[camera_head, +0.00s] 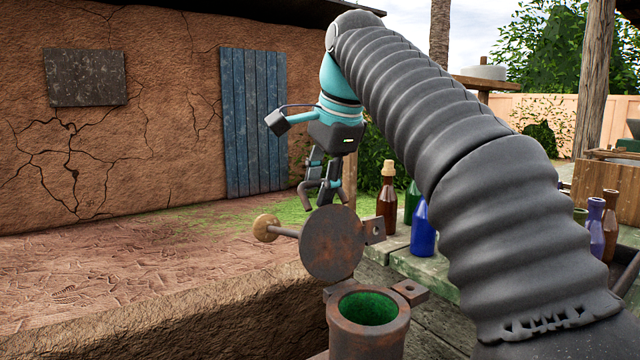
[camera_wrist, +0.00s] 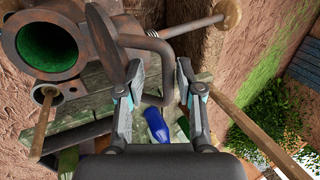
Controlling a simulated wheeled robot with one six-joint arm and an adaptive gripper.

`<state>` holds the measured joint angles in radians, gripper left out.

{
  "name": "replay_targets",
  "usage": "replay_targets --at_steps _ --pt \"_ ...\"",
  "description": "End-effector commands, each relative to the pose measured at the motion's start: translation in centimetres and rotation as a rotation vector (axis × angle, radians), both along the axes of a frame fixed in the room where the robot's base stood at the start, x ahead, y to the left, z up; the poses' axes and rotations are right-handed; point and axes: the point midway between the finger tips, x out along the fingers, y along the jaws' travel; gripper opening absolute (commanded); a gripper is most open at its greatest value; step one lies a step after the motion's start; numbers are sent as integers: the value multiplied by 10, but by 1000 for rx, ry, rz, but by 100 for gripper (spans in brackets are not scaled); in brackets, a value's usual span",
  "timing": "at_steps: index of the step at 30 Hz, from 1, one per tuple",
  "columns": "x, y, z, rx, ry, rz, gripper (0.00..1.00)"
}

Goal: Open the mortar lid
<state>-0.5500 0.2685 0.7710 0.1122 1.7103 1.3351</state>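The mortar (camera_head: 345,338) is a rusty brown cylinder at the bottom of the head view, its mouth uncovered and green inside. It also shows at the upper left of the wrist view (camera_wrist: 14,45). Its round rusty lid (camera_head: 333,246) stands tilted up on edge above the far left rim, with a holed tab on its right. In the wrist view the lid (camera_wrist: 108,45) is nearly edge-on beside the left finger. My gripper (camera_head: 325,208) is just above and behind the lid. Its fingers (camera_wrist: 158,88) are spread with nothing held between them; whether one touches the lid is unclear.
A wooden knob (camera_head: 266,228) on a metal rod sticks out left of the lid. A bent metal bar (camera_wrist: 160,48) shows beyond my fingers. A blue bottle (camera_head: 423,232) and a brown bottle (camera_head: 387,202) stand on the plank table (camera_head: 400,262). A mud ledge (camera_head: 170,310) lies left.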

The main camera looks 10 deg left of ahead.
Motion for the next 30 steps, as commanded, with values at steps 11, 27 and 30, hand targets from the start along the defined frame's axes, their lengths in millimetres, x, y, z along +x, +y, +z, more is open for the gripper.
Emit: replay_targets --at_steps 11,27,30 --pt "-3 -4 16 3 -3 -1 37" --pt "-12 -14 45 0 0 -1 37" --pt "-16 -17 47 0 0 -1 37"
